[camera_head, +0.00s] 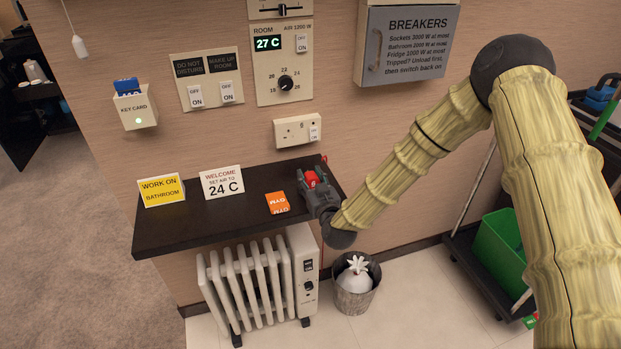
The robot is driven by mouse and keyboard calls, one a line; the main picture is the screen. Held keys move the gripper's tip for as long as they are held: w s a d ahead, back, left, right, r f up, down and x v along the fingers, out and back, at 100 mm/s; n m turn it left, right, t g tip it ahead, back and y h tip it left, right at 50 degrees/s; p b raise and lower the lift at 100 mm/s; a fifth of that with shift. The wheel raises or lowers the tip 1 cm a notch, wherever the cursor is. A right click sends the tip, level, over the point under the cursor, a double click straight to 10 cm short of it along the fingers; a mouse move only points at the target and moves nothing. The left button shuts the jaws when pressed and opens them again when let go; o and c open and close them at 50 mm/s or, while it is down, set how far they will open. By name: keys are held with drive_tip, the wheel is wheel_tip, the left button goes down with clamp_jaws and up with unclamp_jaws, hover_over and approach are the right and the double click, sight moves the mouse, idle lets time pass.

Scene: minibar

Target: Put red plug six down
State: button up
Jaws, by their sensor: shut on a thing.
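A red plug (312,179) is between the fingers of my gripper (311,180), over the right end of the dark shelf (220,226). My gripper is shut on it. The gripper hides part of the plug, and I cannot tell whether the plug touches the shelf top. A thin red cord shows near the shelf's right end. The wall socket marked 6 (292,131) is above the shelf with no plug in it.
The shelf also holds an orange packet (278,203), a welcome card (222,182) and a yellow sign (161,191). Below stand a white radiator (250,280) and a bin (356,299) with a white bag. A cart with a green bucket (498,253) is at right.

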drive_tip(key=shift+f, duration=0.25)
drive_tip(key=o, duration=1.1)
drive_tip(key=shift+o, duration=0.2)
drive_tip(key=shift+r, duration=0.1)
drive_tip(key=shift+r, duration=0.1)
drive_tip(key=b+v, duration=0.2)
drive_tip(key=v, duration=1)
